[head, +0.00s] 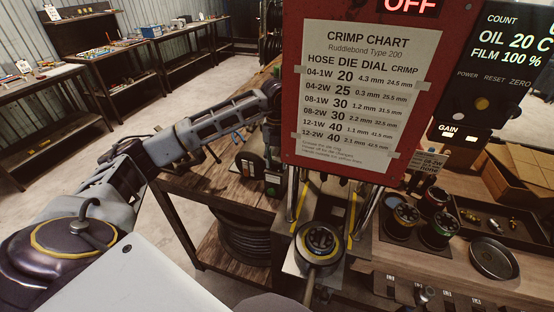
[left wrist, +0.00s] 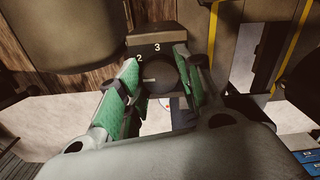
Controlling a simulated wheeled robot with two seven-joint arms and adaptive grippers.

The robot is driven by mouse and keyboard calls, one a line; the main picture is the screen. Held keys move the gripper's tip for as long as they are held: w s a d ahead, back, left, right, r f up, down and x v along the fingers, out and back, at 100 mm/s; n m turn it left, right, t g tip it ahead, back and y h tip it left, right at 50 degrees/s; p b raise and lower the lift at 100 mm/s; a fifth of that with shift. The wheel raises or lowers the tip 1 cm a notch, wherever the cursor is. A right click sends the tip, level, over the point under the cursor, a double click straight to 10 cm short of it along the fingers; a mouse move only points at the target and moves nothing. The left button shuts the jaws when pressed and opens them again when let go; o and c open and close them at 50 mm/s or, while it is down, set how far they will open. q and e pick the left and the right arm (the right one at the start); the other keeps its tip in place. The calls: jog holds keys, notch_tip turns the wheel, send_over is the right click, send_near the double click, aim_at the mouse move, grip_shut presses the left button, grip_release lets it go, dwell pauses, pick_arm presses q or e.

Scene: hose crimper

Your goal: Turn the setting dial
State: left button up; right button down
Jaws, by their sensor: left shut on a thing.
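The setting dial (left wrist: 161,73) is a dark round knob on a dark block in the left wrist view, with the numbers 2 and 3 printed beside it. A small light mark shows on the knob's left side. My left gripper (left wrist: 156,66) has its green-padded fingers on either side of the knob and is shut on it. In the head view my left arm reaches in from the left, and the gripper (head: 273,165) is partly hidden beside the red panel. The dial cannot be made out there. My right gripper is not in view.
A red panel with a crimp chart (head: 362,95) stands close on the right of my left arm. Below it is a round crimping head (head: 319,241). Dies (head: 403,217) and a round metal dish (head: 494,258) lie on the bench. A coiled hose (head: 243,238) sits on the lower shelf.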

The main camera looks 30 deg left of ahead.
aim_at(277, 161)
pick_arm(q)
jog(key=o, duration=1)
jog(key=shift+o, duration=0.2)
jog(key=shift+r, duration=0.2)
notch_tip(277, 161, up, 12)
jog(key=shift+f, duration=0.15)
jog(key=shift+s+f, duration=0.1)
jog(key=shift+s, duration=0.05)
dwell(0.8)
